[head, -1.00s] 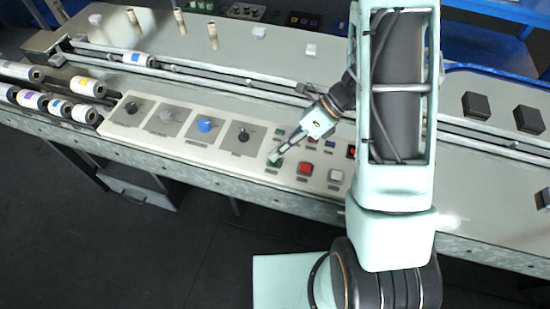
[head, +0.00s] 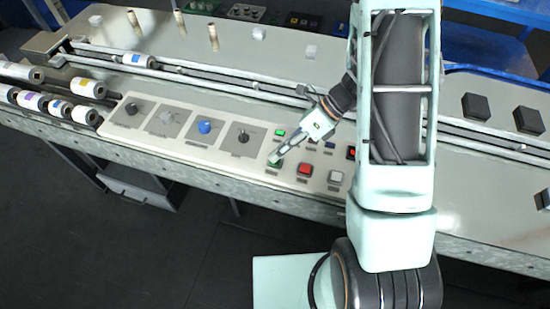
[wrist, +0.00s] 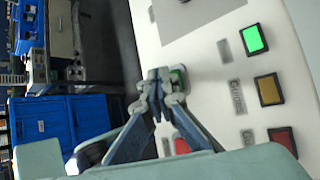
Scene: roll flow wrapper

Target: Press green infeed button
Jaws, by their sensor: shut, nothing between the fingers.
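The green button (head: 273,162) is on the cream control panel (head: 150,143), left of a red button (head: 304,169). My gripper (head: 279,157) is shut and empty, with its fingertips at the green button and covering part of it. In the wrist view my fingertips (wrist: 160,78) overlap the green button (wrist: 179,77), of which only a part shows. They look to be touching it, but the exact depth is hard to tell. A green lamp (wrist: 254,39) above the button is brightly lit.
An amber lamp (wrist: 268,89) and a red lamp (wrist: 283,138) sit beside the green one. A white button (head: 336,177) is right of the red button. Several knobs, one of them blue (head: 205,125), are to the left. Printed rolls (head: 60,106) lie at far left.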

